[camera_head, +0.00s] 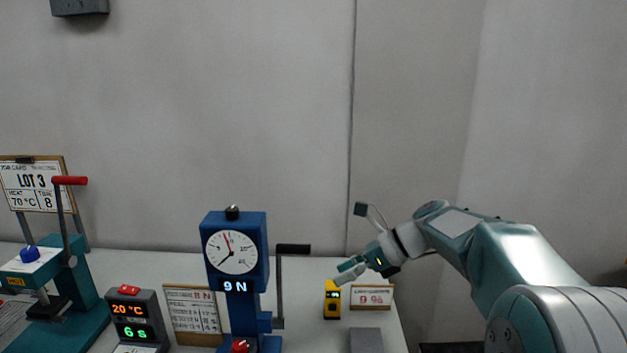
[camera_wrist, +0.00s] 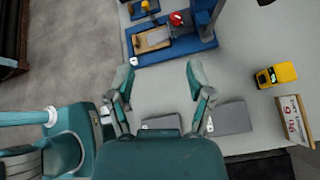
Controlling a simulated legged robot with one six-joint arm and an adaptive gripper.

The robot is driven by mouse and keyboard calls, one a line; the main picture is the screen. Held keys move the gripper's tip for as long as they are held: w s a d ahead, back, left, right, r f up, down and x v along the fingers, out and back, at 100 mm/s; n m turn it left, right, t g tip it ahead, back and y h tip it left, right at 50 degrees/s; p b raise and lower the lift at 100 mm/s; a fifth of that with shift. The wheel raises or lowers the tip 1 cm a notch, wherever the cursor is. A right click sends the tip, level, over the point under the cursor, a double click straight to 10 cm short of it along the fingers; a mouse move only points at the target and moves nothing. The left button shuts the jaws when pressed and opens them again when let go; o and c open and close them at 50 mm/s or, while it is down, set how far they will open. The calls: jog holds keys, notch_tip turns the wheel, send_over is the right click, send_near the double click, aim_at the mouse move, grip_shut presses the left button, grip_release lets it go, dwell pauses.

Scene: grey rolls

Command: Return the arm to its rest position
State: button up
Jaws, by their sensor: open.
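My arm (camera_head: 515,262) reaches in from the right in the head view, with its end over the right end of the white table. My gripper (camera_wrist: 160,72) is open and empty in the wrist view, its two fingers spread above the table. In the head view my gripper (camera_head: 347,271) hangs near the yellow device, and I cannot tell whether they are close in depth. A grey block (camera_wrist: 230,118) lies beside the right finger in the wrist view. It also shows at the table's front in the head view (camera_head: 366,340).
A blue gauge stand (camera_head: 235,245) reading 9 N stands left of my gripper. A yellow device (camera_head: 332,300) and a small sign (camera_head: 372,297) stand at the right. A teal press (camera_head: 75,300) and a timer box (camera_head: 137,320) stand left. The wall is behind; bare floor (camera_wrist: 65,65) lies beyond the table edge.

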jog(key=s+d+f+n+t+h, duration=0.1)
jog(key=s+d+n+h, duration=0.2)
jog(key=s+n, duration=0.4)
jog(key=s+d+f+n+t+h, duration=0.2)
jog(key=s+d+n+h, duration=0.1)
jog(key=s+n, duration=0.4)
jog(key=s+d+f+n+t+h, duration=0.1)
jog(key=s+n+h, duration=0.4)
jog(key=s, duration=0.7)
jog(key=shift+d+f+n+t, duration=0.35)
jog(key=shift+d+n+t, duration=0.15)
jog(key=shift+d+n, duration=0.75)
